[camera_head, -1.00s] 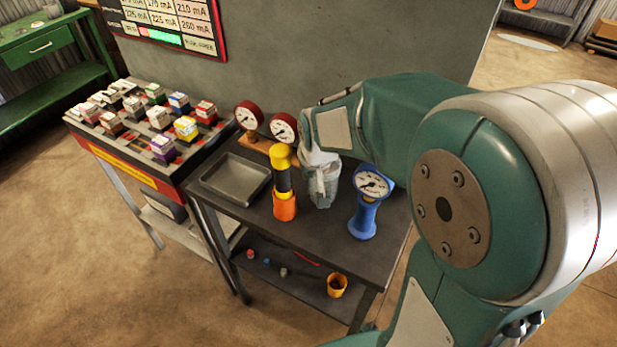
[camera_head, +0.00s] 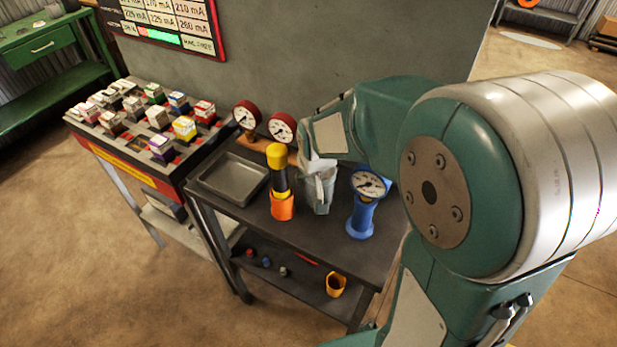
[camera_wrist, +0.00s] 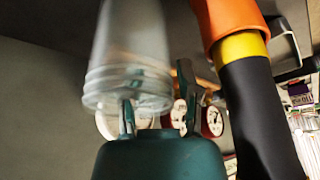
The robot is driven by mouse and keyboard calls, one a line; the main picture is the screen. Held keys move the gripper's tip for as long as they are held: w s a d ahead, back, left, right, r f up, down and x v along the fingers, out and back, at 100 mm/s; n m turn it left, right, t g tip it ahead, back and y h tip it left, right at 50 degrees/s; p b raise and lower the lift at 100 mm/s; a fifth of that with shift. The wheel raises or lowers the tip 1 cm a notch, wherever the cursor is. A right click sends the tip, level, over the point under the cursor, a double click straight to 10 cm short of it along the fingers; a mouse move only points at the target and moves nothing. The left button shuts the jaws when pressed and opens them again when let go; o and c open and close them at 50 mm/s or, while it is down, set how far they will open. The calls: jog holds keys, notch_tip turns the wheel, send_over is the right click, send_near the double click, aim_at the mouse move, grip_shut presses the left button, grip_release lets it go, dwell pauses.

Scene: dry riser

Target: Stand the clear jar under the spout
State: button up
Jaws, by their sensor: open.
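The clear jar (camera_head: 319,188) stands on the dark cart top in the head view, between a yellow, black and orange cylinder (camera_head: 281,185) and a blue stand with a gauge (camera_head: 364,200). In the wrist view, which looks upside down, the jar (camera_wrist: 128,55) is large, with its ribbed rim toward my gripper. My gripper (camera_wrist: 156,108) is open at the jar's rim. One finger overlaps the rim and the other is apart to its right. In the head view my gripper (camera_head: 318,168) is partly hidden by the jar and my arm. I cannot make out a spout.
A grey metal tray (camera_head: 233,180) lies left of the cylinder. Two red gauges (camera_head: 264,122) stand behind. The lower shelf (camera_head: 305,285) holds a yellow cup (camera_head: 336,285) and small pieces. A rack of coloured blocks (camera_head: 150,120) is left. The cart's front middle is clear.

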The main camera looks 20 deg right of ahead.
jog(key=s+r, duration=1.1)
jog(key=r, duration=0.2)
jog(key=shift+s+r+t, duration=0.25)
jog(key=shift+t, duration=0.15)
jog(key=shift+n+t, duration=0.3)
jog(key=shift+n, duration=0.1)
jog(key=s, duration=0.8)
jog(key=shift+s+d+f, duration=0.1)
jog(key=shift+s+d, duration=0.05)
jog(key=shift+d, duration=0.05)
jog(key=n+g, duration=0.6)
send_over(311, 207)
notch_tip(311, 207, down, 16)
jog(key=shift+r, duration=0.1)
